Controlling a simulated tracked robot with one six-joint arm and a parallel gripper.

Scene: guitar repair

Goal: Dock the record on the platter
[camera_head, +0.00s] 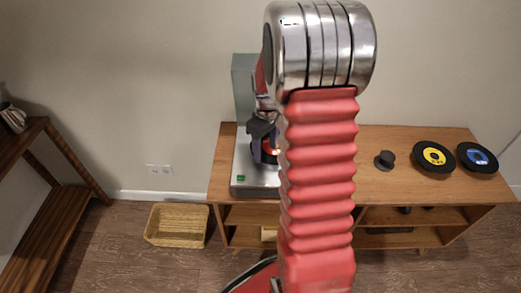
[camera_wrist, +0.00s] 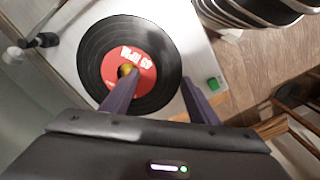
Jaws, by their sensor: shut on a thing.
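The black record (camera_wrist: 98,48) has a red label with white print and lies over the turntable (camera_wrist: 205,55) in the wrist view. My gripper (camera_wrist: 160,78) is shut on the record. One finger crosses the red label near a small yellow spot at its centre, and the other is at the record's right edge. In the head view, my gripper (camera_head: 263,135) is above the turntable (camera_head: 250,182), with part of the record (camera_head: 270,150) showing beside my arm. The platter is hidden under the record. I cannot tell whether the record touches it.
A tonearm (camera_wrist: 40,42) is at the turntable's left, and a green button (camera_wrist: 213,84) at its right. On the wooden cabinet (camera_head: 400,190) stand a black knob-like object (camera_head: 384,160), a yellow-label record (camera_head: 433,158) and a blue-label record (camera_head: 477,158). A basket (camera_head: 177,225) is on the floor.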

